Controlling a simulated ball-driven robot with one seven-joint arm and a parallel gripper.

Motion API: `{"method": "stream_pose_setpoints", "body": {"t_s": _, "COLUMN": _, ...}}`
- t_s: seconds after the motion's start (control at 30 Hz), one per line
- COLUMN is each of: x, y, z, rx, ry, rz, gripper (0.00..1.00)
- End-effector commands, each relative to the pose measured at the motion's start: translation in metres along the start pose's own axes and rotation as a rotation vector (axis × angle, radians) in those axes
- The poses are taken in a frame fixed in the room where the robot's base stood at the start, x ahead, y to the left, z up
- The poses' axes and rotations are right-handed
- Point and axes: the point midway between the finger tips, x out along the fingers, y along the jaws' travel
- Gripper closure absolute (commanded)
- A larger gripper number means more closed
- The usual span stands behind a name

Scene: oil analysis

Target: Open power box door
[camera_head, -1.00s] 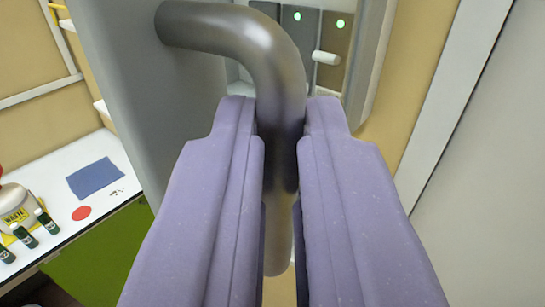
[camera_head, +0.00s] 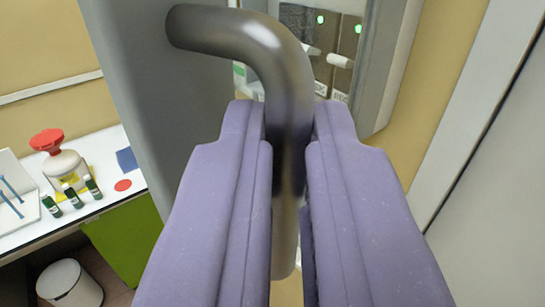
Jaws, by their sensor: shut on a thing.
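The power box door (camera_head: 160,110) is a grey panel seen at a steep angle left of centre, standing open from the box. Its bent metal handle (camera_head: 245,38) sticks out from the door and turns down between my fingers. My gripper (camera_head: 290,135), with two purple fingers, is shut on the handle. The open power box (camera_head: 388,65) shows behind, with green lights (camera_head: 320,19) and pale switch levers (camera_head: 340,61) inside. Part of the interior is hidden by the handle and fingers.
At left a white counter (camera_head: 110,168) carries a waste container with a red top (camera_head: 62,160), several dark bottles and a red disc. A white bin (camera_head: 70,285) stands on the floor below. A pale wall panel (camera_head: 500,190) is at right.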

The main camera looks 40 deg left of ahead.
Motion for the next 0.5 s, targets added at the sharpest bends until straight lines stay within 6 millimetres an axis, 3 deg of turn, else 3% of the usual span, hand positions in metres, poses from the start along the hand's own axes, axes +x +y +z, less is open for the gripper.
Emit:
{"method": "stream_pose_setpoints", "body": {"t_s": 0.03, "x": 0.001, "y": 0.002, "z": 0.0082, "rx": 0.008, "ry": -0.01, "rz": -0.001, "gripper": 1.0}}
{"method": "stream_pose_setpoints", "body": {"t_s": 0.17, "x": 0.001, "y": 0.0021, "z": 0.0085, "rx": 0.009, "ry": -0.011, "rz": -0.001, "gripper": 1.0}}
{"method": "stream_pose_setpoints", "body": {"t_s": 0.2, "x": 0.001, "y": 0.0021, "z": 0.0085, "rx": 0.009, "ry": -0.011, "rz": 0.0, "gripper": 0.81}}
{"method": "stream_pose_setpoints", "body": {"t_s": 0.3, "x": 0.0008, "y": 0.0017, "z": 0.0069, "rx": 0.007, "ry": -0.009, "rz": 0.0, "gripper": 0.63}}
{"method": "stream_pose_setpoints", "body": {"t_s": 0.5, "x": 0.0004, "y": 0.001, "z": 0.0038, "rx": 0.004, "ry": -0.006, "rz": 0.0, "gripper": 0.63}}
